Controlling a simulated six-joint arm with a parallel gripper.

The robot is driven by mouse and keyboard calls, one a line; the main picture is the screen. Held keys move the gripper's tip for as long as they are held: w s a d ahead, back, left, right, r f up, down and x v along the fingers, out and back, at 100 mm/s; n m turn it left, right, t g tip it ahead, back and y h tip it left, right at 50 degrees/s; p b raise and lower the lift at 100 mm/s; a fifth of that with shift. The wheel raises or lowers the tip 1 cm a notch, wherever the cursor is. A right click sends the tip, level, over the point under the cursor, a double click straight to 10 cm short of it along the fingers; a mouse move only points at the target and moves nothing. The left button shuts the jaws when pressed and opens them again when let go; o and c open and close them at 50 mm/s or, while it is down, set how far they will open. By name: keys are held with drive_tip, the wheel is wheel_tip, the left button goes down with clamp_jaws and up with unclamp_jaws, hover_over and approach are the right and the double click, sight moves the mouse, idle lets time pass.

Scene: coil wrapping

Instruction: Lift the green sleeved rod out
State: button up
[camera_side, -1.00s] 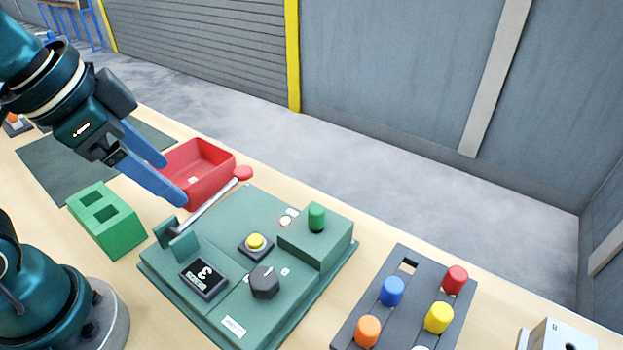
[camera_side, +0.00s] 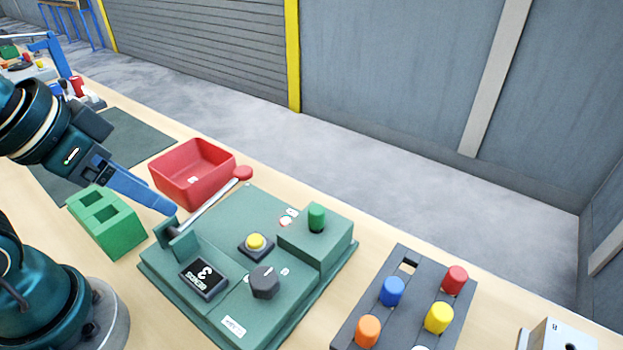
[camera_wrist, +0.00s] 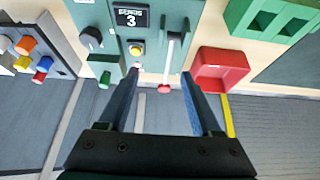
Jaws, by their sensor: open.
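The green sleeved rod (camera_side: 316,217) stands upright on the raised block at the far right corner of the green machine (camera_side: 220,310). Only its green sleeve shows above the block. In the wrist view the green sleeved rod (camera_wrist: 104,80) is small, left of the fingers. My gripper (camera_side: 172,211) is well to its left, near the lever's bracket, with nothing held. In the side view its fingers overlap; the wrist view shows my gripper (camera_wrist: 158,78) with its blue fingers apart. The lever's red knob (camera_wrist: 164,88) appears between them in that picture.
The lever (camera_side: 215,200) slants across the machine beside a red bin (camera_side: 192,190). The machine has a yellow button (camera_side: 255,242), a black knob (camera_side: 264,282) and a display reading 3. A green slotted block (camera_side: 120,235) is left. A dark rack (camera_side: 402,335) holds several coloured caps.

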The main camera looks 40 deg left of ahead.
drive_tip(key=w+r+n+t, duration=0.1)
drive_tip(key=w+r+n, duration=0.1)
drive_tip(key=w+r, duration=0.15)
drive_tip(key=m, duration=0.1)
approach(316, 210)
drive_tip(key=w+a, duration=0.4)
drive_tip(key=a, duration=0.1)
drive_tip(key=d+f+g, duration=0.1)
drive_tip(key=d+f, duration=0.1)
drive_tip(key=d+f+m+g, duration=0.1)
drive_tip(key=d+f, duration=0.1)
drive_tip(key=shift+s+d+f+m, duration=0.1)
drive_tip(key=shift+d+f+m, duration=0.05)
drive_tip(key=shift+d+m, duration=0.2)
drive_tip(key=shift+d+f, duration=0.1)
drive_tip(key=shift+f, duration=0.2)
drive_tip(key=shift+x, duration=2.2)
